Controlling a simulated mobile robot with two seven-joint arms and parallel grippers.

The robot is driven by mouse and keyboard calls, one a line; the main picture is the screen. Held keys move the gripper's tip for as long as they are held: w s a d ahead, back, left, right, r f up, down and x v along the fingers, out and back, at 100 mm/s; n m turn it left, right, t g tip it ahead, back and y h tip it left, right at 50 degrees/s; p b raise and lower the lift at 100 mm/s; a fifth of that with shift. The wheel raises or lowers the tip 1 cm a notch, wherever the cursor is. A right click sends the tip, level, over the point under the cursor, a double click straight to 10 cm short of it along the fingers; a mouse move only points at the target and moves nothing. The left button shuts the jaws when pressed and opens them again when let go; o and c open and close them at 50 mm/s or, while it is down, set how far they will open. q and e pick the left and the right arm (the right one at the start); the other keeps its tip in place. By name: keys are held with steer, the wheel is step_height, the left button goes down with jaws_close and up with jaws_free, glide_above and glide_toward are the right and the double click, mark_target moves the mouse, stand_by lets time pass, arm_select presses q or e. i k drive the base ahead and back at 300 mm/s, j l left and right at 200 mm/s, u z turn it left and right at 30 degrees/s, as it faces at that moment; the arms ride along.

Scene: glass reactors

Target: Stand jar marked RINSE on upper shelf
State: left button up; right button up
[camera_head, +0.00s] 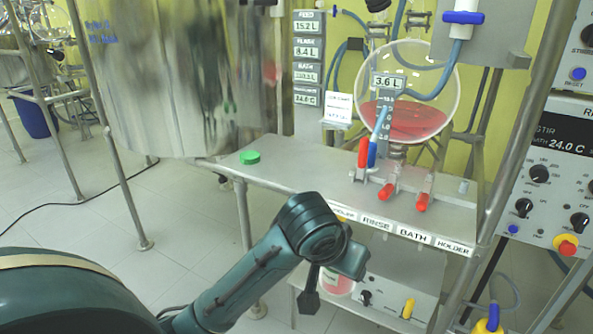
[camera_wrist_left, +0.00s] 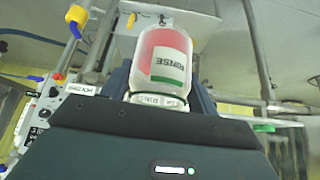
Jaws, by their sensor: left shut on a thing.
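The jar marked RINSE (camera_wrist_left: 163,62) fills the middle of the left wrist view, pale with a red band, a white label and a green stripe. My left gripper (camera_wrist_left: 162,92) is shut on it, with dark fingers on both sides. In the head view only part of the jar (camera_head: 338,283) shows, low behind my left gripper (camera_head: 322,280), below the front edge of the upper shelf. The upper shelf (camera_head: 300,180) is a steel top with front labels, including RINSE (camera_head: 376,224), BATH and HOLDER. My right gripper is not in view.
A green cap (camera_head: 250,157) lies on the left of the upper shelf. A round glass vessel with red liquid (camera_head: 405,118) and red-tipped valves (camera_head: 388,190) stand at its back right. A control box (camera_head: 385,298) sits below. The shelf's front left is clear.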

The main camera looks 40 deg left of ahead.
mark_target(295, 169)
steer(key=j+z, duration=0.15)
steer(key=j, duration=0.3)
steer(key=k+j+z, duration=0.15)
steer(key=j, duration=0.3)
steer(key=j+z, duration=0.15)
steer(key=j, duration=0.3)
steer(key=k+j+z, duration=0.15)
steer(key=j, duration=0.25)
